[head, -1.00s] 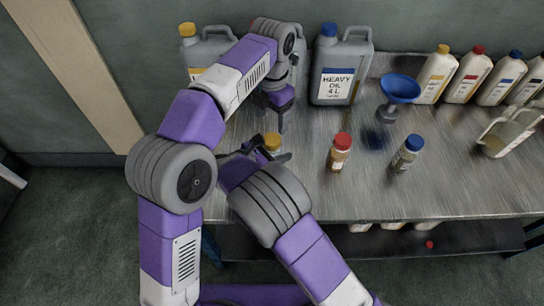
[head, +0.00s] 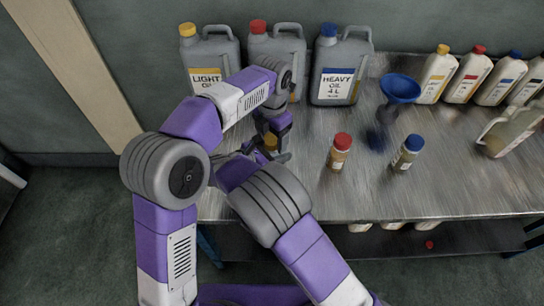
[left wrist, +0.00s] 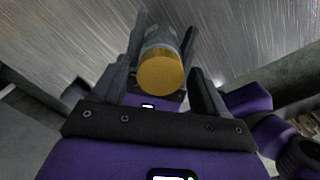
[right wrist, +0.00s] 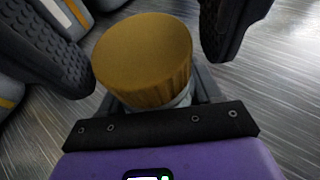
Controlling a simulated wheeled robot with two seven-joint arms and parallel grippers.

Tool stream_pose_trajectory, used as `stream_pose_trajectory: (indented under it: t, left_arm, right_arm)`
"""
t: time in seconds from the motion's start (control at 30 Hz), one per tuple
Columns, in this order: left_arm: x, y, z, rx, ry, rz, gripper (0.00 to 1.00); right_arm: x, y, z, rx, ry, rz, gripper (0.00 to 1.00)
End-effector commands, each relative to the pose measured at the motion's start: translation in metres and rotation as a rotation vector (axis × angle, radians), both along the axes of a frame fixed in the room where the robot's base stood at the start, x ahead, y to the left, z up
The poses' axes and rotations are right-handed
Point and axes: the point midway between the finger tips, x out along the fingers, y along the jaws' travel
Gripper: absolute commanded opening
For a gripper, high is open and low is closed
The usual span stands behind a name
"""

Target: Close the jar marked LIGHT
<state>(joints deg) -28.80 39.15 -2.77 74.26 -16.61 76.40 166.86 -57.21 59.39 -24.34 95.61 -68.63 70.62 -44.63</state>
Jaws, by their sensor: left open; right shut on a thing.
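A small jar with a yellow lid (head: 270,143) stands on the metal table. Its marking is not readable here. The lid sits on the jar top, also in the left wrist view (left wrist: 160,74) and right wrist view (right wrist: 143,58); how tightly it is on, I cannot tell. My right gripper (head: 268,156) is shut on the jar's body below the lid. My left gripper (head: 273,138) comes from above and is open, with its fingers on either side of the lid and apart from it in the right wrist view. The jar's lower part is mostly hidden by the grippers.
A red-lidded jar (head: 339,152) and a blue-lidded jar (head: 407,153) stand to the right. Behind are a light oil can (head: 207,55), a red-capped can (head: 275,45), a heavy oil can (head: 339,70) and a blue funnel (head: 400,88). Several bottles (head: 467,75) line the back right.

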Motion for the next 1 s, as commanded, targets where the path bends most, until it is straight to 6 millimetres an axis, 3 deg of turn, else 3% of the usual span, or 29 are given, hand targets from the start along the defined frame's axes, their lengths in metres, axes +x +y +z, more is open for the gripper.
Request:
stream_pose_trajectory:
  t: [0.03, 0.43, 0.57, 0.8, 1.0]
  left_arm:
    - [0.0000, 0.0000, 0.0000, 0.000, 0.000, 0.000, 0.73]
    - [0.0000, -0.0001, 0.0003, 0.000, 0.000, 0.000, 0.14]
    - [0.0001, -0.0001, 0.0003, 0.000, 0.000, -0.045, 0.14]
    - [0.0001, 0.0000, 0.0001, -0.001, -0.001, -0.381, 0.14]
    - [0.0002, 0.0001, 0.0001, -0.001, -0.001, -0.555, 0.14]
  right_arm:
    - [0.0000, 0.0000, 0.0001, 0.000, 0.000, 0.000, 0.00]
    - [0.0000, 0.0000, 0.0001, 0.000, 0.000, 0.000, 0.00]
    - [0.0000, 0.0000, 0.0001, 0.000, 0.000, 0.000, 0.00]
    - [0.0001, 0.0000, 0.0001, 0.002, -0.001, -0.001, 0.00]
    - [0.0002, 0.0000, 0.0001, 0.003, -0.002, -0.001, 0.00]
